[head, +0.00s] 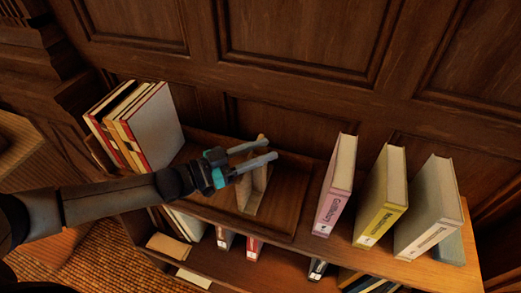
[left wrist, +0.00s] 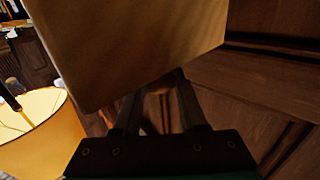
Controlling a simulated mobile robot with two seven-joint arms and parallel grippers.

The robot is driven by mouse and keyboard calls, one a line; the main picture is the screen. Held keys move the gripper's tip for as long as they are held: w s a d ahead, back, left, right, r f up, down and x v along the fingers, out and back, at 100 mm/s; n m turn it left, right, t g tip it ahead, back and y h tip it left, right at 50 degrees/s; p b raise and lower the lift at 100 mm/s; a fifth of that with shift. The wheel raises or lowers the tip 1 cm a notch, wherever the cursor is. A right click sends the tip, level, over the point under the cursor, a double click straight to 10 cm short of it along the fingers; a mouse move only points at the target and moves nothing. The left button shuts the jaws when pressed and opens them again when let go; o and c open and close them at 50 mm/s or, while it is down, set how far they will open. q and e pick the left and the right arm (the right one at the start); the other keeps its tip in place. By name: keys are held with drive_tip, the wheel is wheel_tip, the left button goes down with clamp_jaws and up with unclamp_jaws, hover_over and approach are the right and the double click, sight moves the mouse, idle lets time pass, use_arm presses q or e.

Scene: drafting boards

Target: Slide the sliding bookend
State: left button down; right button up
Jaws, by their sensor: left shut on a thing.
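The sliding bookend (head: 252,192) is a light wooden upright panel standing in a dark wooden tray-like rack (head: 287,205) on top of the bookcase. My left gripper (head: 270,149) reaches in from the left, with its fingers on either side of the bookend's upper part, and is shut on it. In the left wrist view, a large tan panel (left wrist: 125,40), which looks like the bookend, fills the upper part in front of the fingers (left wrist: 160,88). The fingers hide part of the bookend in the head view. My right gripper is not in view.
Several books (head: 150,125) lean at the rack's left end. A pink book (head: 336,185), a yellow book (head: 381,195) and a white book (head: 430,205) stand at right. A panelled wall (head: 300,40) rises behind. The rack floor right of the bookend is clear. A lampshade (left wrist: 45,130) shows lower left.

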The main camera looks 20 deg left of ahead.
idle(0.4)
use_arm(q)
drive_tip(key=d+p, duration=0.2)
drive_tip(key=d, duration=0.7)
drive_tip(key=shift+s+d, duration=0.25)
drive_tip(key=shift+d, duration=0.15)
drive_tip(key=c, duration=0.8)
unclamp_jaws()
drive_tip(key=shift+d, duration=0.1)
drive_tip(key=shift+o, duration=1.4)
drive_tip(key=shift+d, duration=0.1)
drive_tip(key=shift+o, duration=0.3)
